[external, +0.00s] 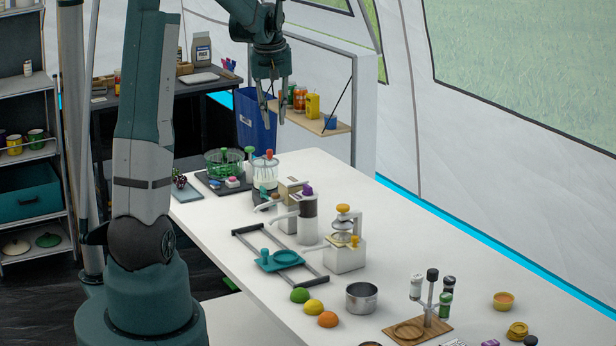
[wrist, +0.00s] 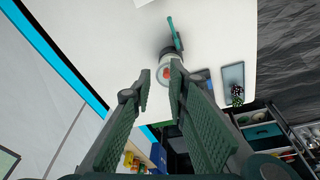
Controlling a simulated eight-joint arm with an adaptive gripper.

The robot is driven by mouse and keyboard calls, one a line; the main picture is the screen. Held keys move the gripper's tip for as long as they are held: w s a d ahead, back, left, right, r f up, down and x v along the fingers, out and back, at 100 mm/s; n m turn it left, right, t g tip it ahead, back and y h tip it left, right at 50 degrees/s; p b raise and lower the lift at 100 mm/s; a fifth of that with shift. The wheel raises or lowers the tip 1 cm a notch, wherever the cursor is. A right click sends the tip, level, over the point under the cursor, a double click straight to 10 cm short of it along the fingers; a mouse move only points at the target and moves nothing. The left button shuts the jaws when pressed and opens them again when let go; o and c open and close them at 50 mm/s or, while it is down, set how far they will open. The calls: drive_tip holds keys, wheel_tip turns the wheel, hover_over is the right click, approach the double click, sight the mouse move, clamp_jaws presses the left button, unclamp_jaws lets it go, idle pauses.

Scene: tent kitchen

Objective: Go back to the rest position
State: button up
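My gripper (external: 273,108) hangs from my raised arm above the far end of the white table (external: 410,240), in the external view. Its two fingers point down and stand apart, with nothing between them. In the wrist view my gripper (wrist: 160,82) also shows its fingers apart and empty. Beyond the fingertips in that view is a clear container with an orange-red knob (wrist: 168,72), well below and not touched. It appears to be the clear jar with the orange top (external: 265,166) in the external view.
A wall shelf (external: 318,124) with jars stands behind my gripper. The air around the fingers looks free.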

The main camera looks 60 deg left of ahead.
drive_tip(key=s+d+r+m+t, duration=0.1)
drive_tip(key=d+r+m, duration=0.25)
drive_tip(key=d, duration=1.15)
drive_tip(key=s+d+r+m+t, duration=0.2)
drive_tip(key=d+r+m, duration=0.15)
drive_tip(key=d, duration=1.15)
drive_tip(key=s+d+f+m+t, duration=0.1)
drive_tip(key=s+d+m, duration=0.2)
drive_tip(key=s+d, duration=0.4)
drive_tip(key=s+d+f+m+t+h, duration=0.1)
drive_tip(key=s+d, duration=0.5)
drive_tip(key=d, duration=0.9)
drive_tip(key=shift+s+d+f+m+t+h, duration=0.15)
drive_tip(key=shift+s+f+m+t+h, duration=0.35)
drive_tip(key=shift+m, duration=0.7)
drive_tip(key=shift+o, duration=0.5)
drive_tip(key=shift+w+f, duration=0.1)
